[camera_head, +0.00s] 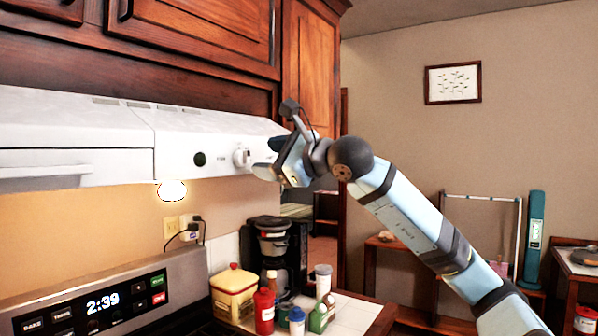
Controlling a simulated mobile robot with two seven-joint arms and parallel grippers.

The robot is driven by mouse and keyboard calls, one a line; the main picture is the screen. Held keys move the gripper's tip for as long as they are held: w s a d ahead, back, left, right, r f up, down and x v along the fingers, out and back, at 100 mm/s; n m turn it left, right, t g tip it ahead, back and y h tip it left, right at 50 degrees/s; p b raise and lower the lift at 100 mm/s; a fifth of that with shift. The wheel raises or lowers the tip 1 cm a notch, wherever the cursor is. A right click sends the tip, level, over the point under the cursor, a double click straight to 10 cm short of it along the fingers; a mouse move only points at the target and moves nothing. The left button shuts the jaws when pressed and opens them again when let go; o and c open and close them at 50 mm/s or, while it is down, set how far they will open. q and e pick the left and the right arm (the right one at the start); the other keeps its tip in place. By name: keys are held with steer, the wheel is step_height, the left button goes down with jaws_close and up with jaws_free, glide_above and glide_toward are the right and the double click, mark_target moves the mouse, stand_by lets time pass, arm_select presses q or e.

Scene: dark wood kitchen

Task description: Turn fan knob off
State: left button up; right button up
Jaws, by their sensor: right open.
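The white range hood (75,130) runs along the wall under the dark wood cabinets. Its front panel carries a round white knob (240,157) with a small dark knob or button (200,159) to its left. The frames do not show which is the fan knob, and its setting is too small to read. My right gripper (267,160) is open just to the right of the white knob, near the right end of the hood. It hides part of that end. I cannot tell whether it touches the hood. My left gripper is not in view.
A lit lamp (172,190) glows under the hood. The stove panel (100,305) shows 2:39. A coffee maker (273,255), a yellow canister (234,290) and several bottles stand on the counter (352,315) below. Open room lies to the right, with shelves and a framed picture (453,83).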

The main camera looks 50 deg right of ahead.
arm_select(q)
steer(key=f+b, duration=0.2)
steer(key=b, duration=0.1)
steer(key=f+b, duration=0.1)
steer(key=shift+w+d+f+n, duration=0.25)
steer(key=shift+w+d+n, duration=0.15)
arm_select(e)
steer(key=s, duration=0.8)
steer(key=shift+d, duration=0.3)
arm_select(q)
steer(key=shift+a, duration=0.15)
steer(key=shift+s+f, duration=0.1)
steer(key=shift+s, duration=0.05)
